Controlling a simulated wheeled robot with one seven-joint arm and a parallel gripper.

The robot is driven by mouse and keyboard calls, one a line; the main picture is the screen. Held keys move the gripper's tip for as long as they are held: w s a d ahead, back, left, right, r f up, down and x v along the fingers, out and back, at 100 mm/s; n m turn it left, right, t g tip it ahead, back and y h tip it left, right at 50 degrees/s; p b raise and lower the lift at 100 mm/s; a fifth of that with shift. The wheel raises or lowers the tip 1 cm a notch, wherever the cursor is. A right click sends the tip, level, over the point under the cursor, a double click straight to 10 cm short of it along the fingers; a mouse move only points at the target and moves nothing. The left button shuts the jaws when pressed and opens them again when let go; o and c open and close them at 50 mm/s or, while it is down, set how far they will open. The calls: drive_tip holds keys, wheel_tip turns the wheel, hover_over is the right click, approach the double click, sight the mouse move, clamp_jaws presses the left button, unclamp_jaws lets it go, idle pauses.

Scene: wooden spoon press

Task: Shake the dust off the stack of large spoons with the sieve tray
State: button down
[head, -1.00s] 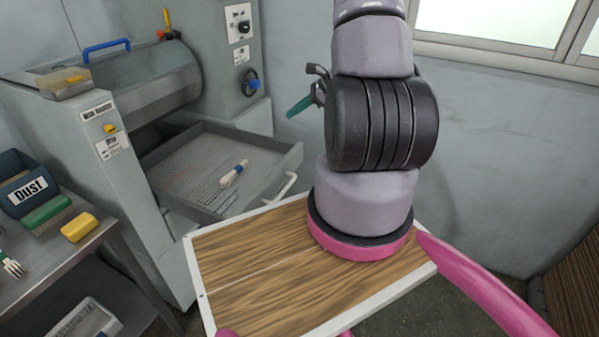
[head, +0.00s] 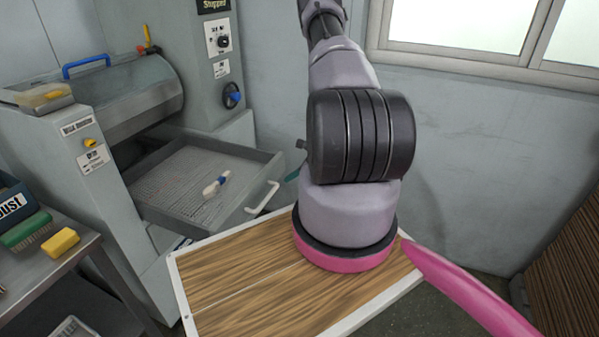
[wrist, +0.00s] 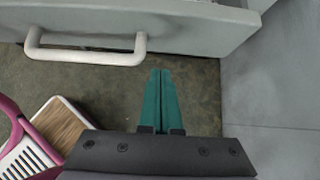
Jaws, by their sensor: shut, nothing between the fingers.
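The sieve tray (head: 158,184) is a grey pulled-out drawer with a mesh floor on the press. A small pale bundle with a blue band (head: 217,183), apparently the stack of large spoons, lies on the mesh. The tray has a white bar handle (head: 262,197) on its front, also seen in the wrist view (wrist: 85,55). My gripper (wrist: 161,72) has teal fingers, shut and empty, pointing toward the tray front, right of the handle and apart from it. In the head view my arm hides most of my gripper; a teal bit shows right of the handle.
The press (head: 120,95) carries a sign reading "Stopped" (head: 214,3), a knob and a blue-hubbed handwheel. A side table (head: 60,275) at left holds a dust bin (head: 10,203), a green brush (head: 25,231) and a yellow block (head: 61,242). A wall is at right.

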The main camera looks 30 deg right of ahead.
sight(278, 176)
drive_tip(key=w+a, duration=0.1)
drive_tip(key=w, duration=0.1)
drive_tip(key=w+a+f, duration=0.1)
drive_tip(key=w+a, duration=0.1)
drive_tip(key=shift+w, duration=0.1)
idle(0.3)
